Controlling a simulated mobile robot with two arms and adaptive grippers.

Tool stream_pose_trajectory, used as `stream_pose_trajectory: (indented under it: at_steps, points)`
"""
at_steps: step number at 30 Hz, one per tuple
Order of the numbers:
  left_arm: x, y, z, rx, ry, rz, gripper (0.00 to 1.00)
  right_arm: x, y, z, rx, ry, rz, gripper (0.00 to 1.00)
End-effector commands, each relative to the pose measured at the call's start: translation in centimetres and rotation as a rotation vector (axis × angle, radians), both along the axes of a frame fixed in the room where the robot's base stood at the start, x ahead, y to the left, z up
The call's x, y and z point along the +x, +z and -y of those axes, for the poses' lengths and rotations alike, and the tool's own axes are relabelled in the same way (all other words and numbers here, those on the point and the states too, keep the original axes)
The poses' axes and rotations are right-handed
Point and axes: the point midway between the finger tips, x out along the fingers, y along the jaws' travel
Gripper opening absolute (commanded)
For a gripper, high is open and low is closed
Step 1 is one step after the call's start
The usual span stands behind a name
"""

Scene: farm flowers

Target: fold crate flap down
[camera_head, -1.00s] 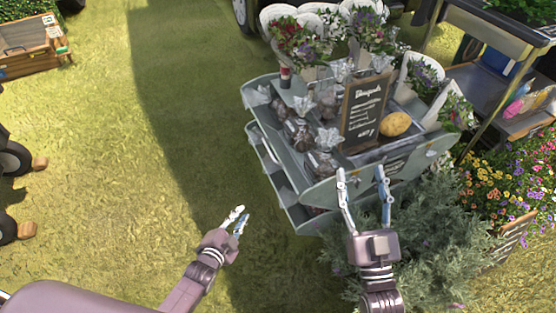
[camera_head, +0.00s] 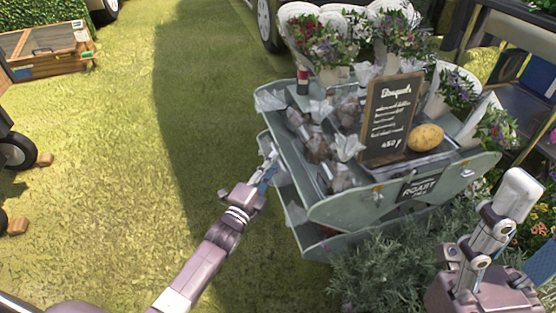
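A grey-green tiered crate stand (camera_head: 335,210) holds wrapped bundles on its upper tray. A small dark "ROAST" sign is on its front side. No panel is clearly marked as the flap, and I cannot tell which one it is. My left gripper (camera_head: 268,170) is at the stand's left edge, beside the upper tray's side. Its fingers look close together; contact and grip are unclear. My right gripper (camera_head: 510,200) is near the camera at lower right, right of the stand's front corner. Its fingers overlap in this view, so its opening is unclear.
A wooden box (camera_head: 45,48) is at upper left. Open grass (camera_head: 150,160) lies to the left.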

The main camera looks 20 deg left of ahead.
Motion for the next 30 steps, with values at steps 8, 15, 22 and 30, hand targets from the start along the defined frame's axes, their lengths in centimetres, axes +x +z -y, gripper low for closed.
stream_pose_trajectory:
  at_steps: [8,15,22,30]
  points:
    - [2.7,0.2,0.6,-0.002,-0.001,0.000,0.15,0.3,0.1,-0.1,-0.004,-0.002,0.030,0.54]
    - [2.9,0.4,0.6,-0.002,0.000,-0.001,0.15,0.2,0.3,-0.1,-0.005,-0.001,0.035,0.54]
    - [2.9,0.3,0.6,-0.002,0.000,-0.001,0.00,0.2,0.3,-0.1,-0.004,-0.001,0.035,0.54]
    - [2.9,0.3,0.6,-0.002,0.000,-0.001,0.00,0.2,0.3,-0.1,-0.004,-0.001,0.034,0.54]
